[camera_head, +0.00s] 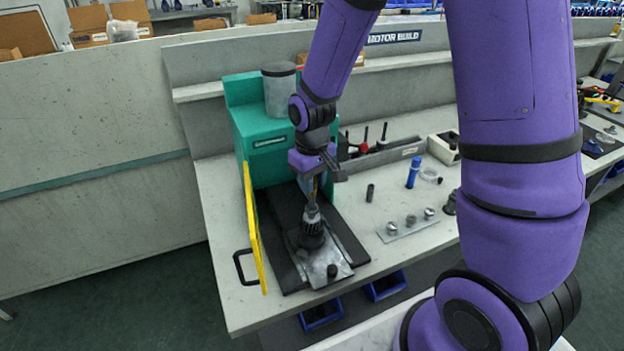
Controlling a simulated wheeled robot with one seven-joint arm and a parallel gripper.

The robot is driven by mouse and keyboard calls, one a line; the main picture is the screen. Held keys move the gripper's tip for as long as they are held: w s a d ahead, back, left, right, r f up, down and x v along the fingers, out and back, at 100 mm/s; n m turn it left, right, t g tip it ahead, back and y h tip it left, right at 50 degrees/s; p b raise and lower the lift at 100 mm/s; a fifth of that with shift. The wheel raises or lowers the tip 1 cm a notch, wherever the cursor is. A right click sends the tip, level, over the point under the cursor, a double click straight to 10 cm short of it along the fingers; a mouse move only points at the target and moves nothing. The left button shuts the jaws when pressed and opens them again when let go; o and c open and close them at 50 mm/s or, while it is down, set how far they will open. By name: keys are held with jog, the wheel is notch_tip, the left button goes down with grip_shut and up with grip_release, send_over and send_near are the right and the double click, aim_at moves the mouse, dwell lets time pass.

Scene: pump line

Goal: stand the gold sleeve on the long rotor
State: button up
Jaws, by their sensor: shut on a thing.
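My gripper (320,170) is at the front of the green press, pointing down. It is shut on a small brownish-gold piece, which I take to be the gold sleeve (311,187); the fingers hide much of it. Directly below stands an upright dark and silver part with a narrower top, which looks like the long rotor (312,228). It stands on a metal plate (324,278) in the press. The sleeve is close above or around the rotor's top; I cannot tell whether they touch.
The green press (262,150) has a grey cylinder (279,92) on top and an open yellow door (252,225) at its left. To the right are a blue bottle (413,172), a small dark cylinder (370,193) and a plate with several metal pieces (407,224).

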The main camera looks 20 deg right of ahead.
jog(key=shift+f, duration=2.25)
dwell(0.4)
jog(key=o, duration=1)
jog(key=shift+o, duration=0.2)
jog(key=shift+r, duration=0.1)
jog(key=shift+r, duration=2.9)
jog(key=shift+d+r, duration=0.1)
jog(key=shift+r, duration=0.3)
jog(key=s+d+r+m+t, duration=0.1)
jog(key=s+d+r, duration=0.15)
jog(key=r, duration=0.45)
jog(key=s+d+r+m+t, duration=0.1)
jog(key=s+r, duration=0.3)
jog(key=r, duration=0.4)
jog(key=s+d+r+m+t, duration=0.1)
jog(key=s+d+r+t, duration=0.2)
jog(key=s+r, duration=0.7)
jog(key=s, duration=0.4)
jog(key=shift+s+m, duration=0.25)
jog(key=shift+m, duration=0.05)
